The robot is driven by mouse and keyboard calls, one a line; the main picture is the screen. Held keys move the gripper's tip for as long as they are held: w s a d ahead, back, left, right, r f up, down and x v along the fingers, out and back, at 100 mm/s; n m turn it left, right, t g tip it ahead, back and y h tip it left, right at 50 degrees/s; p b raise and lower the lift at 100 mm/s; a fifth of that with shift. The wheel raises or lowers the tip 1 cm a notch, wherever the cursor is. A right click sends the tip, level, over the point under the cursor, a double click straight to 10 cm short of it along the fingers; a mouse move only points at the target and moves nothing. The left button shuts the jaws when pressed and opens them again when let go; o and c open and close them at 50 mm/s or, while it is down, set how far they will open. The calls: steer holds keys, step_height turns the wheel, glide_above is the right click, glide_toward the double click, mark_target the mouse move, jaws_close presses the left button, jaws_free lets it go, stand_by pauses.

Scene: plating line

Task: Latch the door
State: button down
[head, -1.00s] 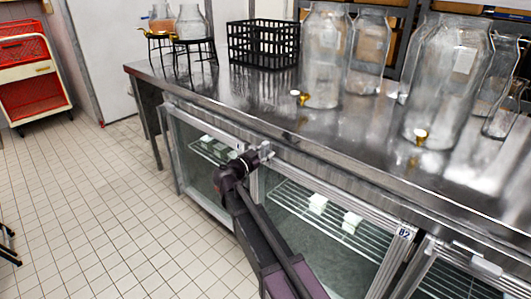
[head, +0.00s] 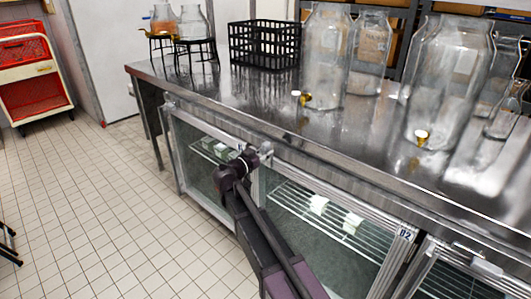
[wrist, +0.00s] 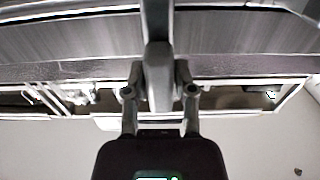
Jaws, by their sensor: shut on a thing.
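The glass-fronted doors are set under the steel counter. The left glass door (head: 188,165) and the middle glass door (head: 330,243), with a tag reading 02 (head: 406,234), both look closed or nearly so; I cannot tell whether either is latched. My gripper (head: 262,154) is at the top of the frame between these two doors. In the wrist view my gripper (wrist: 160,88) has its fingers on either side of a grey upright latch handle (wrist: 158,65) and is shut on it. My arm hides part of the door edges and frame below.
The steel counter (head: 240,110) juts above the doors. On it stand glass jars (head: 325,60), some with taps, and a black crate (head: 263,45). A red and cream cart (head: 35,80) is at the far left.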

steer(key=shift+d, duration=0.1)
steer(key=shift+c, duration=2.4)
jaws_free()
steer(key=shift+s, duration=0.1)
steer(key=v, duration=1.2)
